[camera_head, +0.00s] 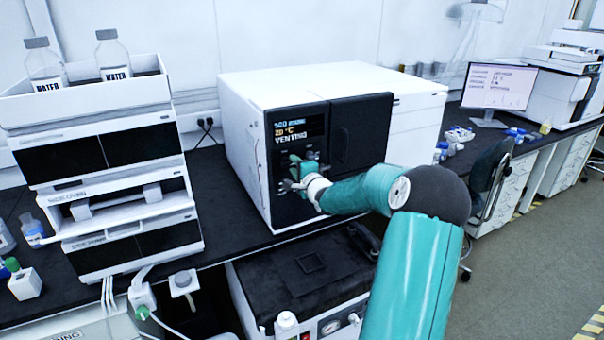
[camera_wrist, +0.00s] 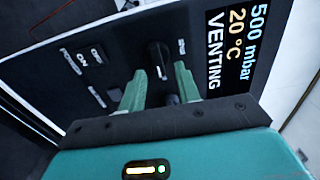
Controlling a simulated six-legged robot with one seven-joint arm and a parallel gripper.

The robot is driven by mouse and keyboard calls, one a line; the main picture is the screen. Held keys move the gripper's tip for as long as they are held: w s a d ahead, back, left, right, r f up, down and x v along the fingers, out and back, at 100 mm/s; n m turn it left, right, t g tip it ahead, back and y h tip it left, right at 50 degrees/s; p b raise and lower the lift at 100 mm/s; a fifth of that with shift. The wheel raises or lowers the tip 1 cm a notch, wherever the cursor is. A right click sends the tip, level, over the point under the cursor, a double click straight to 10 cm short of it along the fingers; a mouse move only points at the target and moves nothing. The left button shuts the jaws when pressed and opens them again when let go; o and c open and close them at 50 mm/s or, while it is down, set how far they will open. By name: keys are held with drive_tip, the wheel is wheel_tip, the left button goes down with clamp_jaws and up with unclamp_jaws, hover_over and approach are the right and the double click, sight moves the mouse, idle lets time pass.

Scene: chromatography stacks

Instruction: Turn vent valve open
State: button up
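The vacuum oven-like white instrument (camera_head: 245,160) stands on the bench with a dark front panel. Its display (camera_head: 300,130) reads 500 mbar, 20 °C and VENTING; the display also shows in the wrist view (camera_wrist: 238,45). A dark elongated knob (camera_wrist: 157,55), apparently the vent valve, is on the panel beside the display, with a small label too blurred to read. My gripper (camera_wrist: 159,69) is at the panel with its two green fingers apart, one on each side of the knob's lower end. Contact cannot be told. In the head view my gripper (camera_head: 297,180) hides the knob.
Switches with an ON label (camera_wrist: 83,59) sit left of the knob in the wrist view. A white stacked instrument (camera_head: 115,140) with bottles on top stands at left. A black-topped pump unit (camera_head: 310,275) is below the bench edge. A monitor (camera_head: 498,88) stands at right.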

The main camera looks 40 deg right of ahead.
drive_tip(key=v, duration=1.3)
drive_tip(key=shift+s, duration=0.2)
drive_tip(key=shift+w+a+r, duration=0.1)
drive_tip(key=shift+a, duration=0.1)
drive_tip(key=a+r+n+g, duration=0.3)
drive_tip(key=a+n+g, duration=0.55)
drive_tip(key=a, duration=1.05)
drive_tip(key=s+a+n+g+y, duration=0.3)
drive_tip(key=s+a+n+y, duration=0.2)
drive_tip(key=s+a+n, duration=0.8)
drive_tip(key=s+a+r, duration=0.1)
drive_tip(key=s+a, duration=0.6)
drive_tip(key=a, duration=0.1)
drive_tip(key=shift+s+a, duration=0.15)
drive_tip(key=shift+a, duration=0.15)
